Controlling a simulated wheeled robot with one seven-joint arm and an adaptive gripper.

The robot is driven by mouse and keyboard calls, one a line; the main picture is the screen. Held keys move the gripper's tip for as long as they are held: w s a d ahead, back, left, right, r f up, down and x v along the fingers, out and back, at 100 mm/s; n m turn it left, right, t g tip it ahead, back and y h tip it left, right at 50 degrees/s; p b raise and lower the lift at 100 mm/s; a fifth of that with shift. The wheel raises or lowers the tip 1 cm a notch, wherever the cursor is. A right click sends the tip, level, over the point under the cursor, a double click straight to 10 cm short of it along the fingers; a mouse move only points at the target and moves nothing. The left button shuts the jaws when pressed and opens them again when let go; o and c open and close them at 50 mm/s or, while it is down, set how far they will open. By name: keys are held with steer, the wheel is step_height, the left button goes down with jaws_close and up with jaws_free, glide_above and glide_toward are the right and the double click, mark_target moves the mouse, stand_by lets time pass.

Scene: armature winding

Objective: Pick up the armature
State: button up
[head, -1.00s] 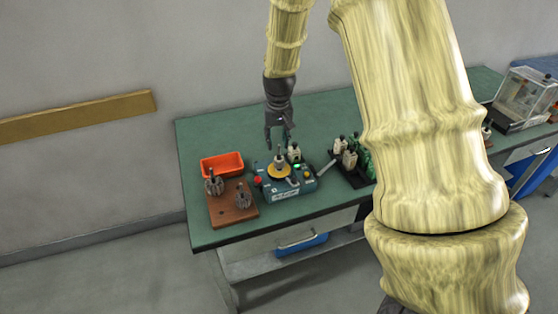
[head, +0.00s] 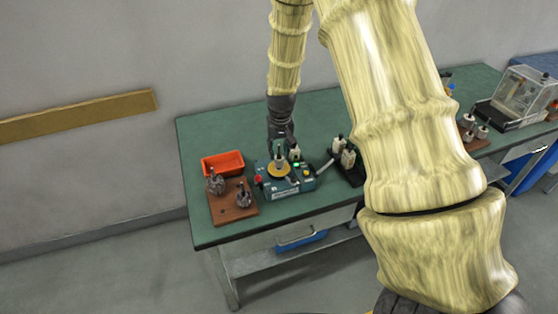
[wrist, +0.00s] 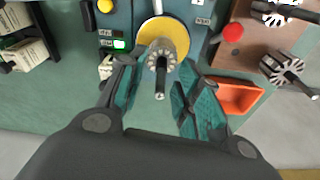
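An armature (wrist: 162,55) with a dark shaft and slotted core stands on the yellow disc (wrist: 172,32) of the teal winding machine (head: 287,187). In the head view the armature (head: 279,160) is partly hidden by the fingers. My gripper (wrist: 158,97) is open, with its teal finger pads on either side of the armature's shaft in the wrist view. In the head view my gripper (head: 280,148) points down right above the machine. I cannot tell whether a finger touches the armature.
A brown wooden board (head: 229,211) holds two other armatures (head: 243,195) left of the machine. An orange bin (head: 222,162) lies behind it. A black tray (head: 350,174) with white bottles stands to the right. A white bottle (head: 295,153) stands close behind the machine.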

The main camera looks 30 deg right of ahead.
jaws_close()
steer(key=shift+r, duration=0.15)
steer(key=shift+w+r+b, duration=0.1)
steer(key=shift+r+b, duration=0.4)
steer(key=shift+r, duration=0.05)
steer(key=shift+s+a+r+b, duration=0.15)
steer(key=shift+s+r+b, duration=0.05)
steer(key=shift+r+b, duration=0.25)
steer(key=shift+s+a+r+b, duration=0.1)
steer(key=shift+s+r+b, duration=0.15)
steer(key=shift+r, duration=0.3)
steer(key=s+a+r+b, duration=0.1)
steer(key=s+a+b, duration=0.3)
steer(key=s+a, duration=0.4)
steer(key=s, duration=0.4)
steer(key=shift+s+a+r, duration=0.2)
steer(key=shift+a+r, duration=0.15)
